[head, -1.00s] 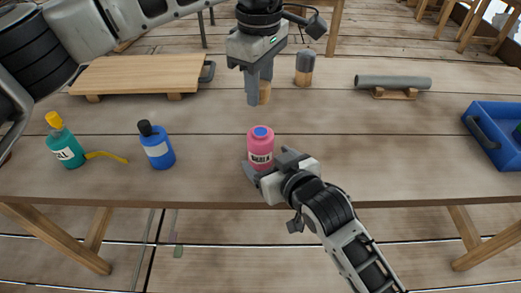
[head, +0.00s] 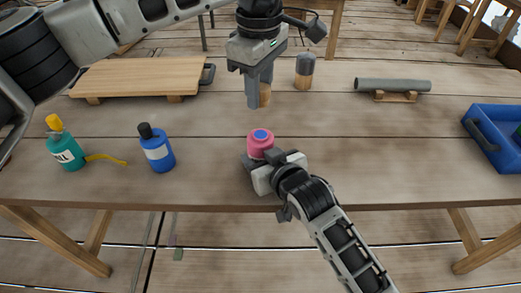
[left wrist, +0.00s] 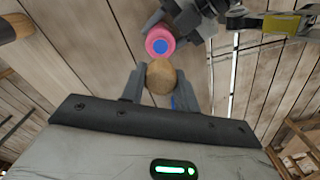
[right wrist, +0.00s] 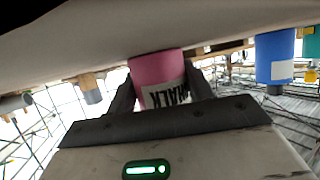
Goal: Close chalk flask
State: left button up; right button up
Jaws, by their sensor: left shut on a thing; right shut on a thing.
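The pink chalk flask (head: 258,147) stands upright near the table's front edge, a blue disc on its top. In the right wrist view its label reads CHALK (right wrist: 165,95). My right gripper (head: 260,164) is shut around the flask body from the front and hides the label in the head view. My left gripper (head: 260,98) points down behind and above the flask, shut on a brown cork-like stopper (left wrist: 161,76).
On the left stand a teal bottle (head: 66,153) with a yellow cap and spout, and a blue bottle (head: 156,150). A blue bin (head: 497,135) sits far right.

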pick_arm(q)
send_over(260, 134)
jog(key=shift+f, duration=2.5)
jog(key=shift+f, duration=0.9)
jog(key=shift+f, duration=0.55)
jog(key=o, duration=1)
notch_tip(260, 134, up, 12)
jog(key=shift+f, duration=0.1)
